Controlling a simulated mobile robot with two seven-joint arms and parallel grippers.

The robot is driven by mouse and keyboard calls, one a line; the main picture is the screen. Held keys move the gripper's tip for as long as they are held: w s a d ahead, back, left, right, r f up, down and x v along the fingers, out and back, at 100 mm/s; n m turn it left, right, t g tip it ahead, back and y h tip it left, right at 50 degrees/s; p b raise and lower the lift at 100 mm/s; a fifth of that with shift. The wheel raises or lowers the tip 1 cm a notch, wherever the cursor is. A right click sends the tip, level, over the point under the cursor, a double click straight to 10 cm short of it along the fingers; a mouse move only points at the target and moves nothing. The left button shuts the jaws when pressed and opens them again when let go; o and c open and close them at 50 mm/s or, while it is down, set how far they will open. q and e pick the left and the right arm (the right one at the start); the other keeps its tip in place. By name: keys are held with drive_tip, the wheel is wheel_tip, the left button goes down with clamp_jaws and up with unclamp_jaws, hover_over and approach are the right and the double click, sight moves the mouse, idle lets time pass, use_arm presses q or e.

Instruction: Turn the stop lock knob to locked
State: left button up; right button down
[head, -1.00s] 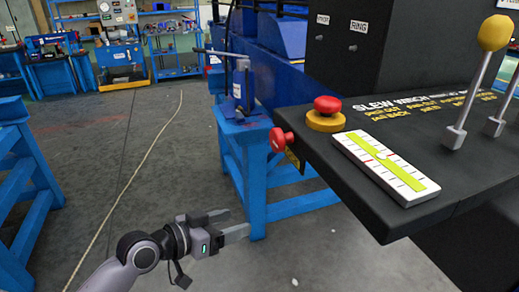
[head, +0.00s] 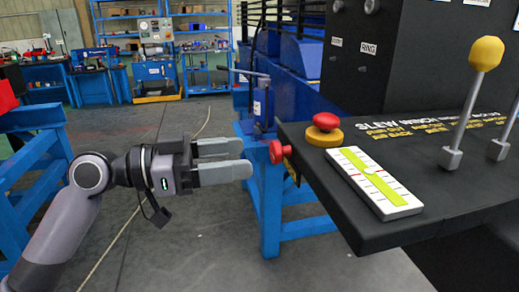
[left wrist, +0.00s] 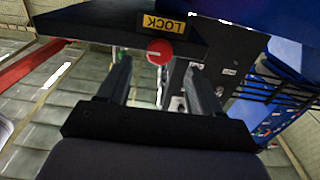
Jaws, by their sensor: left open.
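The stop lock knob is a red knob (head: 280,152) on the left side face of the black control console (head: 350,215). In the left wrist view the red knob (left wrist: 159,51) shows beyond my fingers, beside a yellow LOCK label (left wrist: 165,24). A light mark runs on the knob's face; its exact setting is too small to tell. My left gripper (head: 245,158) is open, with its fingertips just left of the knob and apart from it. In the left wrist view the open fingers (left wrist: 160,75) have the knob between and beyond them. My right gripper is not in view.
A red mushroom button on a yellow base (head: 325,130) stands on the console top, near a white and yellow gauge plate (head: 375,183). A yellow-knobbed lever (head: 486,54) stands at the right. A blue stand (head: 270,215) is behind the knob.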

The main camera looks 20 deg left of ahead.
sight(272, 154)
use_arm(q)
drive_tip(key=p+x, duration=0.1)
drive_tip(key=x, duration=0.2)
drive_tip(key=shift+w+d+r, duration=0.15)
drive_tip(key=shift+d, duration=0.15)
drive_tip(key=shift+w+d+p, duration=0.35)
drive_tip(key=shift+w+d, duration=0.05)
drive_tip(key=shift+d, duration=0.15)
drive_tip(key=shift+f, duration=0.2)
drive_tip(key=c, duration=1)
